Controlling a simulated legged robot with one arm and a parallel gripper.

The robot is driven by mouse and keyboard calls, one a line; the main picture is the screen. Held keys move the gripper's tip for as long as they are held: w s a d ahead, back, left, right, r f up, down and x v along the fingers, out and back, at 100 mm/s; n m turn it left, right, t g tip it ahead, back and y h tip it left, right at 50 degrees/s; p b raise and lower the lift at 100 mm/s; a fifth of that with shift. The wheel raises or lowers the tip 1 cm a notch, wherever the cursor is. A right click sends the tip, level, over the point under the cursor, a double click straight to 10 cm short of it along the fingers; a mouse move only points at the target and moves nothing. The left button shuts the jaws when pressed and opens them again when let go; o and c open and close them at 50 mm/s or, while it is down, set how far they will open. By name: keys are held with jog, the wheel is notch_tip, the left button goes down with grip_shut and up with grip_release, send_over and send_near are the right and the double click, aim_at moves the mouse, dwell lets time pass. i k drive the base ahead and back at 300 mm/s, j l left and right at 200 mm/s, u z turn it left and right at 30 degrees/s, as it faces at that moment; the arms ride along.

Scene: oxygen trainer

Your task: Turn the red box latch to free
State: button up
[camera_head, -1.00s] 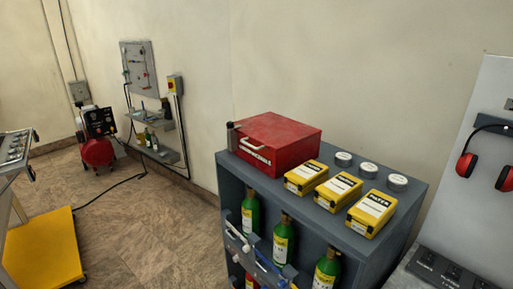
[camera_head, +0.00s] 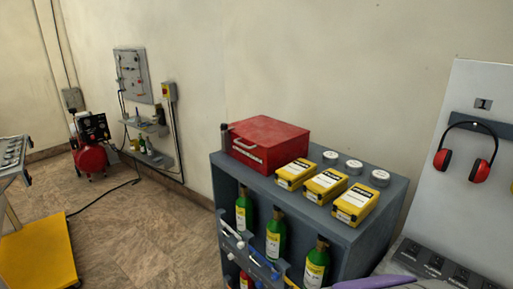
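The red box (camera_head: 270,140) sits closed on top of the grey shelf unit (camera_head: 390,205), at its far left end. A pale handle (camera_head: 240,142) and a light strip show on its front face. I cannot make out the latch or its position at this size. My gripper is not in view. A lavender shape (camera_head: 378,283) shows at the bottom edge, right of centre; I cannot tell whether it is part of my arm.
Yellow boxes (camera_head: 325,184) and grey round tins (camera_head: 354,167) stand right of the red box. A small dark cylinder (camera_head: 225,136) stands at its left. Green bottles (camera_head: 274,238) fill the shelf below. Red earmuffs (camera_head: 478,170) hang at right.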

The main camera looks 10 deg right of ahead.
aim_at(223, 126)
jog(key=i+j, duration=0.75)
jog(key=j, duration=0.15)
jog(key=i+l+z, duration=0.05)
